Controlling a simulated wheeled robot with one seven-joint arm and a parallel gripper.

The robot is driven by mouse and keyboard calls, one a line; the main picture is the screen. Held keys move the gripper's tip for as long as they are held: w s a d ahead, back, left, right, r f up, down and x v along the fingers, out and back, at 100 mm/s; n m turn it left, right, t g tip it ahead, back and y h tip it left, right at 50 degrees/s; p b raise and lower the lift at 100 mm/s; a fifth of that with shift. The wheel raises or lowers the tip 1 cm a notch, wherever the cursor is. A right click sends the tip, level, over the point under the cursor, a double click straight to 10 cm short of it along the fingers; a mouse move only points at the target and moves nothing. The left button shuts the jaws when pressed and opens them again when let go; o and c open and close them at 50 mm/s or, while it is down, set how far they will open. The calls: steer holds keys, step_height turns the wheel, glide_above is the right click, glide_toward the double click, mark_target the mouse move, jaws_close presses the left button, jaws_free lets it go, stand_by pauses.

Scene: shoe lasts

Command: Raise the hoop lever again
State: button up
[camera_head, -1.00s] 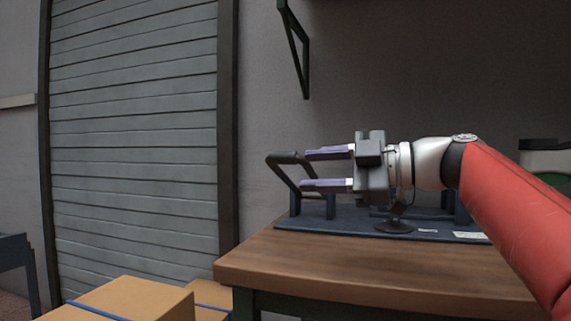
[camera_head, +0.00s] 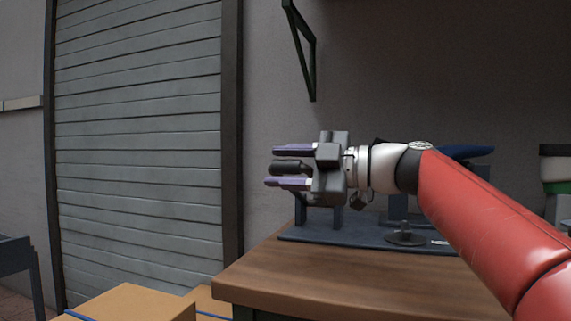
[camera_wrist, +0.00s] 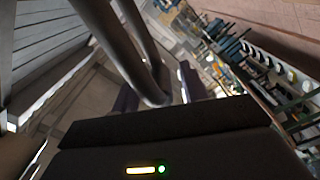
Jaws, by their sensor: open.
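The hoop lever (camera_head: 287,168) is a dark bent bar at the left end of the dark fixture plate (camera_head: 340,233) on the bench. Its grip end shows between the two purple fingers of my gripper (camera_head: 271,166), which points left above the plate. My gripper is open, with one finger above the bar and one below it in the head view. In the wrist view the hoop (camera_wrist: 120,50) is a grey tube whose bend reaches between the fingers. My gripper hides most of the lever's arms in the head view. I cannot tell whether a finger touches the bar.
The wooden bench (camera_head: 330,275) has clear room along its front. A round dark foot (camera_head: 405,238) and a blue shoe last (camera_head: 465,152) are to the right. Cardboard boxes (camera_head: 130,303) stand at the bench's left. A green bracket (camera_head: 303,50) hangs above.

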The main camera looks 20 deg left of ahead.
jaws_close()
stand_by(0.3)
